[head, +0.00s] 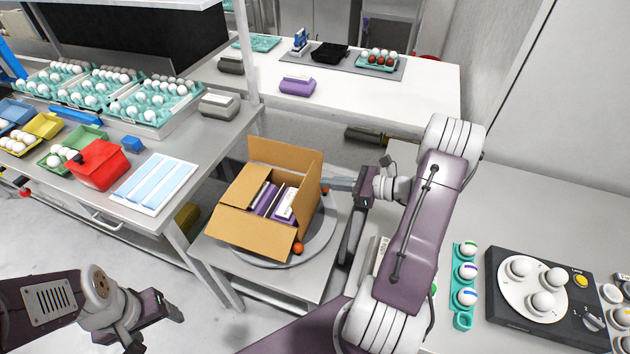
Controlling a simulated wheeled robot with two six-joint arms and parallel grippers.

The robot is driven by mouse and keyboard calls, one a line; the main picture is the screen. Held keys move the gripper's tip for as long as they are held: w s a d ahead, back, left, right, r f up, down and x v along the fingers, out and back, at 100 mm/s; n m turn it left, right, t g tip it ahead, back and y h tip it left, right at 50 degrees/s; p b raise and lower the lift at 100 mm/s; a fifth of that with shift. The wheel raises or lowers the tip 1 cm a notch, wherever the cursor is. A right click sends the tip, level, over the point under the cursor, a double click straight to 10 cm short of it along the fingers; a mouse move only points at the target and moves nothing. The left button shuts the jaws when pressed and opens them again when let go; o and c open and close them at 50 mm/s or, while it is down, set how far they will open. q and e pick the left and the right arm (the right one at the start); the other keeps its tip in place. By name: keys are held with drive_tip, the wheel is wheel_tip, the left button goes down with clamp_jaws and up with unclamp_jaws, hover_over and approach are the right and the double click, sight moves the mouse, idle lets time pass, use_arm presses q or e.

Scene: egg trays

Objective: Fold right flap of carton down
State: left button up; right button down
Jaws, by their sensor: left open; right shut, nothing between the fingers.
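The open cardboard carton (250,231) sits on a round grey turntable (322,230) in the middle of the head view. Purple and grey egg boxes (270,201) stand inside it. Its back flap (283,157) stands up and its left flap (233,188) leans outward. The right flap (309,187) stands up, seen steeply edge-on. My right gripper (332,184) is shut and empty, at the outer side of the right flap; whether it touches is unclear. My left gripper (177,309) is open and empty, low at the left, well away from the carton.
An orange ball-like thing (298,248) is by the carton's front right corner. The left bench (226,131) holds egg trays (150,118) and a red box (97,165). A back table (430,91) and a right counter (540,205) flank the turntable.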

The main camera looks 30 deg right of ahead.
sight(305, 181)
drive_tip(key=shift+x, duration=2.35)
